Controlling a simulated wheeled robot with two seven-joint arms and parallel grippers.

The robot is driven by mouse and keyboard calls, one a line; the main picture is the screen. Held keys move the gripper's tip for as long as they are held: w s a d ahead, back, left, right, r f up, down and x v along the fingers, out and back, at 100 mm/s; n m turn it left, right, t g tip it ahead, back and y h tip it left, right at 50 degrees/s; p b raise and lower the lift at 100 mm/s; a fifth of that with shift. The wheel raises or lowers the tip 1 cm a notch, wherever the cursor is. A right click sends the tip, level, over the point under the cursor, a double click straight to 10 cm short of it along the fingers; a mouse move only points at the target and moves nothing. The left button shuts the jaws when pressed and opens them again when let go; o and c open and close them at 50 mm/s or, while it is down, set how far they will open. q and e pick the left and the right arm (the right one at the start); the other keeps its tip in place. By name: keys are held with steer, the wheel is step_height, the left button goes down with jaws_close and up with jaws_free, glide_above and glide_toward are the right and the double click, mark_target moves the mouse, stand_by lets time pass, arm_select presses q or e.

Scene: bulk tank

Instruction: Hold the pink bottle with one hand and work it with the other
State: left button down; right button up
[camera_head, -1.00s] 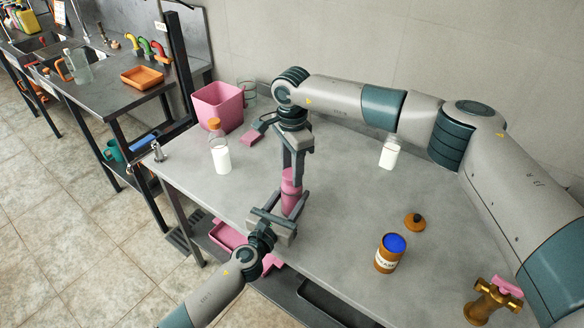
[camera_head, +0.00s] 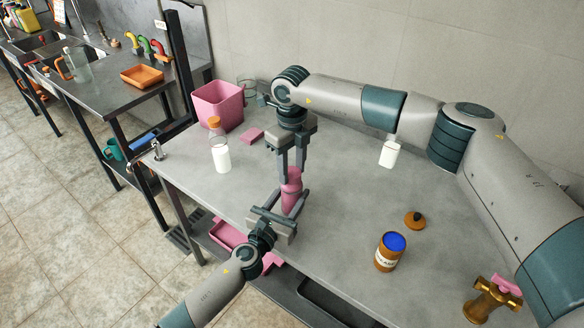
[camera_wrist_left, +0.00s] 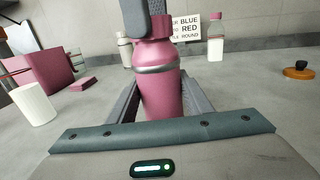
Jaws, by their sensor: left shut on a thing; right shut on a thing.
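The pink bottle (camera_head: 290,199) stands upright on the grey table, and it fills the middle of the left wrist view (camera_wrist_left: 159,92). My left gripper (camera_head: 291,207) reaches in low from the front left and is shut on the bottle's body, one finger on each side. My right gripper (camera_head: 291,172) points down from above and is shut on the pink top (camera_wrist_left: 163,26) of the bottle, above its grey neck ring. The right fingers hide part of that top.
A pink bin (camera_head: 218,106), a pink block (camera_head: 251,136) and a white-filled bottle with an orange top (camera_head: 221,157) stand to the left.

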steer(key=m, duration=1)
steer(key=shift+m, duration=0.3)
steer(key=m, duration=0.5)
steer(key=shift+m, duration=0.4)
steer(key=m, duration=0.4)
steer(key=o, duration=1.1)
steer(key=shift+r, duration=0.15)
step_height(320, 180, up, 12)
steer(key=shift+f, duration=0.15)
